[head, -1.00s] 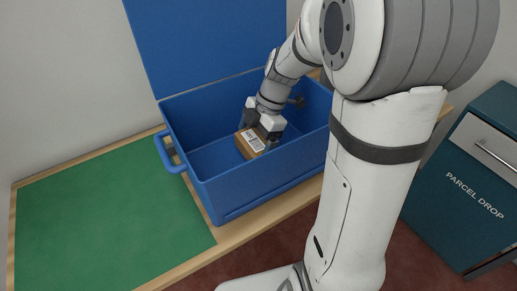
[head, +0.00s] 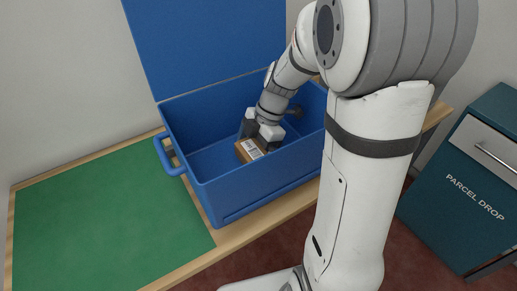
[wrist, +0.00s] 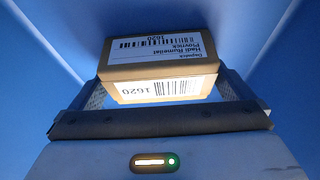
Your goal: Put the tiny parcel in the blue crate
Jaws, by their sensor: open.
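The tiny parcel (head: 249,151) is a small brown box with white labels, inside the open blue crate (head: 262,190). In the wrist view the parcel (wrist: 158,62) shows its labelled top and side, marked 1620, with blue crate walls around it. My gripper (head: 261,140) is inside the crate, just above and beside the parcel. Its jaws are open, and in the wrist view the parcel lies between or just beyond the fingers (wrist: 160,100). I cannot tell whether a finger touches it. The parcel's underside is hidden.
The crate's blue lid (head: 210,45) stands open at the back. A green mat (head: 100,215) lies bare on the wooden counter at left. A teal parcel drop cabinet (head: 460,200) stands at right. The crate's side handle (head: 170,158) sticks out leftward.

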